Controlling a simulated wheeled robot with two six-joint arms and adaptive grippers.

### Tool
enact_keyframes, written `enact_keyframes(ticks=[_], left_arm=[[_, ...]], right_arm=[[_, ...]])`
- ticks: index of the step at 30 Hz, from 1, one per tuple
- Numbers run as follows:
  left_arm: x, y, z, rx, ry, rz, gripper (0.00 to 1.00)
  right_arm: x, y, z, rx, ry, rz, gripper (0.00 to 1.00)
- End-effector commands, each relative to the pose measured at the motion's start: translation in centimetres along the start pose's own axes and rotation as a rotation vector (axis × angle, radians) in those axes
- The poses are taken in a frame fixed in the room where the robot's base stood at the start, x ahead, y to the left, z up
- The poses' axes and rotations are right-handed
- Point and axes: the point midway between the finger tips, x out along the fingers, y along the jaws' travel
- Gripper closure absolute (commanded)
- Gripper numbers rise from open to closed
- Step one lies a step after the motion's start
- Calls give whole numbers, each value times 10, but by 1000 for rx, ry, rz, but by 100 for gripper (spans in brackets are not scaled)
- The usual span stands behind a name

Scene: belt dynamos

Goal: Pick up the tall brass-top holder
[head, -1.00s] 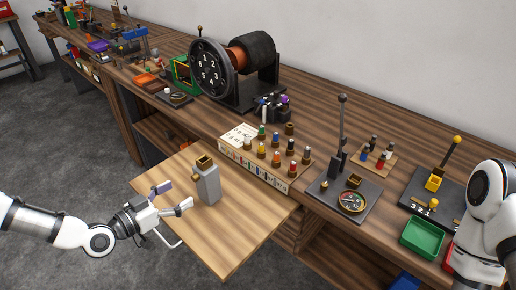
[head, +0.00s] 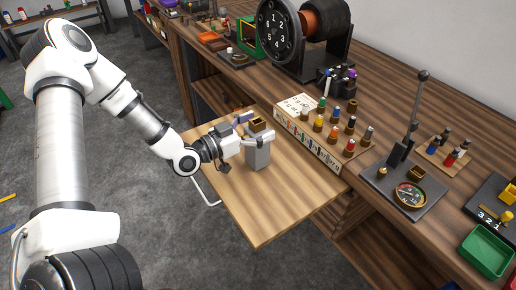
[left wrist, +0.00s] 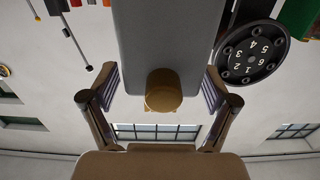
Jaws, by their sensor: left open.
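The tall brass-top holder (head: 258,156) is a grey block with a square brass socket on top. It stands upright on the light wooden pull-out board (head: 264,215). My left gripper (head: 246,132) is open at the upper part of the holder, with its fingers on either side. In the left wrist view the holder's grey body (left wrist: 163,40) and brass top (left wrist: 163,92) lie between the two open fingers of the left gripper (left wrist: 160,95). Gaps show between the fingers and the brass top. My right gripper is not in view.
Behind the board, a rack (head: 307,142) of several coloured pegs stands on the bench. A numbered dial machine (head: 280,32) stands at the back. A lever with a gauge base (head: 408,190) and a green tray (head: 486,250) are to the right. The board's front is clear.

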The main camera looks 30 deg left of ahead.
Motion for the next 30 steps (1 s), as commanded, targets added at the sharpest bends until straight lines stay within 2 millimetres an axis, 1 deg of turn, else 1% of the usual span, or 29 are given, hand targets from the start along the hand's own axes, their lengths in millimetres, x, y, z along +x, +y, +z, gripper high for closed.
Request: enact_keyframes(ticks=[4,5,6,8,9,12,20,23,26,30], left_arm=[[0,0,0,-1,0,-1,14],[0,0,0,-1,0,-1,17],[0,0,0,-1,0,-1,31],[0,0,0,-1,0,-1,52],[0,0,0,-1,0,-1,67],[0,0,0,-1,0,-1,100],[0,0,-1,-1,1,-1,100],[0,-1,-5,0,3,-2,100],[0,-1,-13,-1,3,-2,100],[0,-1,-31,-2,6,-2,100]], right_arm=[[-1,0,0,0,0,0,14],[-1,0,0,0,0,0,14],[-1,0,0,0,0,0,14],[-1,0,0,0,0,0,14],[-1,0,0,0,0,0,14],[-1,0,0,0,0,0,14],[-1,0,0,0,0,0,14],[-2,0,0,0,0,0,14],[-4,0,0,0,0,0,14],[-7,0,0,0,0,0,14]])
